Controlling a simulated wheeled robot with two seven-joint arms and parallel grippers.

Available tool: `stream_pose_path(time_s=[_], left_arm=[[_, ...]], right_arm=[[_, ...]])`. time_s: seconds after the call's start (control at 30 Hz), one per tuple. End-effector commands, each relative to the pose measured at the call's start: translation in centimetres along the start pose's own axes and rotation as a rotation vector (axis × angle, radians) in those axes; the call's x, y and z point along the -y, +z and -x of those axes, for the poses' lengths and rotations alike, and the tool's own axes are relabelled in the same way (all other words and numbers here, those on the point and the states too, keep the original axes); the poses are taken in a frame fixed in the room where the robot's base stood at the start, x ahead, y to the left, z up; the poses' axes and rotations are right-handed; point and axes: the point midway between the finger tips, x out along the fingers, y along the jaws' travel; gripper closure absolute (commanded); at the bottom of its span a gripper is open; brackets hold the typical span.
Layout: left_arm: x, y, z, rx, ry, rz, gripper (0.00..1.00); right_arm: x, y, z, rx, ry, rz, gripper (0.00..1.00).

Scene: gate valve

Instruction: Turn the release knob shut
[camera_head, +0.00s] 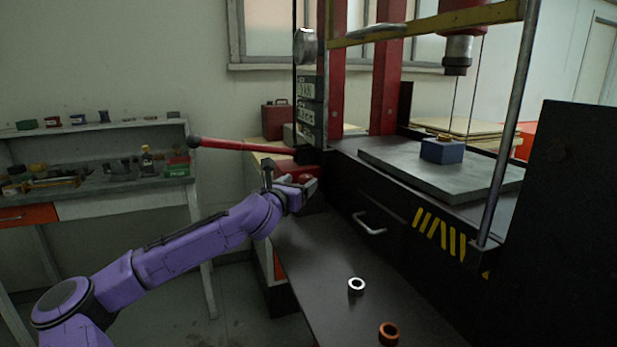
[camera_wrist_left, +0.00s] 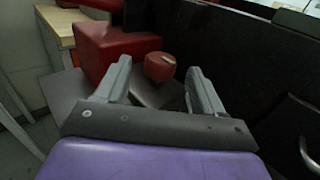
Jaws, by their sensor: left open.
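The release knob (camera_wrist_left: 160,67) is a small round red knob with a pale mark on its top. In the left wrist view it sits beside a red block (camera_wrist_left: 112,47), just beyond and between the fingertips. My left gripper (camera_wrist_left: 160,78) is open, with one finger on each side of the knob's line and no visible contact. In the head view, my left gripper (camera_head: 299,186) is at the press's left side, below the red-handled lever (camera_head: 240,146). The knob is small there and partly hidden by the gripper. My right gripper is not in view.
The black press frame (camera_head: 400,215) stands close on the right, with a drawer handle (camera_head: 369,224). A blue block (camera_head: 442,151) rests on the press plate. A cluttered workbench (camera_head: 120,205) stands left.

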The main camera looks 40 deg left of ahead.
Motion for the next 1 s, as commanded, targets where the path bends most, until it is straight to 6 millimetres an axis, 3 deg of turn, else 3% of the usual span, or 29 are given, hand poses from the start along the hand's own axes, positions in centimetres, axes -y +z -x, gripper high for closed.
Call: stream_pose_path(time_s=[0.1,0.23,0.57,0.7,0.73,1.0], left_arm=[[0.1,0.0,-2.5,-0.002,-0.001,-0.007,0.32],[0.2,-0.1,-4.2,-0.002,-0.002,-0.003,0.32],[0.3,0.0,-4.8,0.000,-0.004,0.000,0.32],[0.3,0.0,-4.8,0.000,-0.004,0.000,0.77],[0.3,0.0,-4.8,0.000,-0.004,0.000,0.82],[0.3,0.1,-4.8,0.000,-0.024,0.000,0.82]], right_arm=[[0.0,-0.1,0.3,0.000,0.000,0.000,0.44],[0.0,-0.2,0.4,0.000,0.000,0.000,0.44],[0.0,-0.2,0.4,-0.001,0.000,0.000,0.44],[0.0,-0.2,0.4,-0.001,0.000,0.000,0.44],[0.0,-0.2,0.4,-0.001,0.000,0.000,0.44],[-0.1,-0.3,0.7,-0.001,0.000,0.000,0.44]])
